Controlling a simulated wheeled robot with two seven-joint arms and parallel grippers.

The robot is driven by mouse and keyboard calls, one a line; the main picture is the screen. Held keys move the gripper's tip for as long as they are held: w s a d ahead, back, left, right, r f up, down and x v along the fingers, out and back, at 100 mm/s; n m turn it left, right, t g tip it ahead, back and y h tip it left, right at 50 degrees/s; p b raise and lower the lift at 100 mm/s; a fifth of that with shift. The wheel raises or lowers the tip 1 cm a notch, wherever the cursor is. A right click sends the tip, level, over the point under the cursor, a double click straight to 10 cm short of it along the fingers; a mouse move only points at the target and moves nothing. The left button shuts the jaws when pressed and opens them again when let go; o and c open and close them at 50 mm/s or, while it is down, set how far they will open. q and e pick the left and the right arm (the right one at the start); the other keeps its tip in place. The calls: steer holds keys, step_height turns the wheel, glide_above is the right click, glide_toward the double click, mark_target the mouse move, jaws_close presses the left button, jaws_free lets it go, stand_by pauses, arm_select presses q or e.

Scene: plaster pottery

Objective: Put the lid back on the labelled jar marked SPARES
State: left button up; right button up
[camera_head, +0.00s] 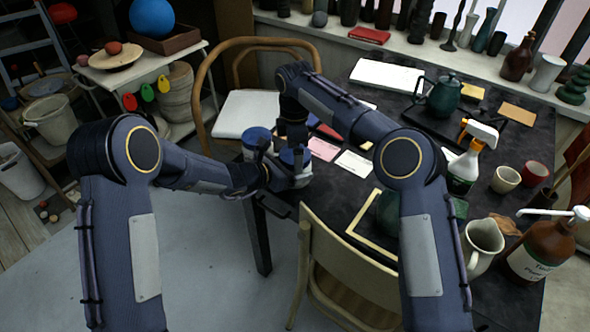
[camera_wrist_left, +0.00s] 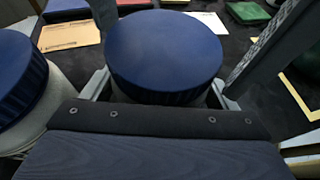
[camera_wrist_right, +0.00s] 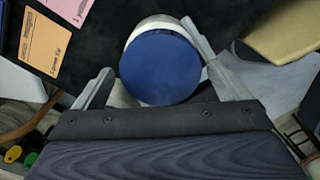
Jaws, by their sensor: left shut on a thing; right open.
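A pale jar (camera_head: 304,179) with a blue lid (camera_head: 294,156) is at the table's left edge. My left gripper (camera_wrist_left: 162,92) is shut on this jar, its fingers on either side just below the lid (camera_wrist_left: 165,50). My right gripper (camera_wrist_right: 150,82) is open above, its fingers straddling the blue lid (camera_wrist_right: 160,68) without visibly closing on it. The lid covers the jar top, but whether it is fully seated I cannot tell. A second pale jar with a blue lid (camera_head: 257,138) stands beyond; it also shows in the left wrist view (camera_wrist_left: 15,85). No SPARES label is readable.
Paper cards (camera_head: 323,148) lie right of the jars. A teapot (camera_head: 443,97), spray bottle (camera_head: 466,160) and cups (camera_head: 506,179) stand farther right on the dark table. A wooden chair (camera_head: 340,270) is at the near edge, and another (camera_head: 240,112) behind the jars.

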steer(key=c, duration=1)
steer(key=shift+m, duration=0.9)
steer(key=o, duration=1.1)
steer(key=shift+r, duration=0.1)
step_height(320, 180, up, 7)
steer(key=shift+r, duration=0.15)
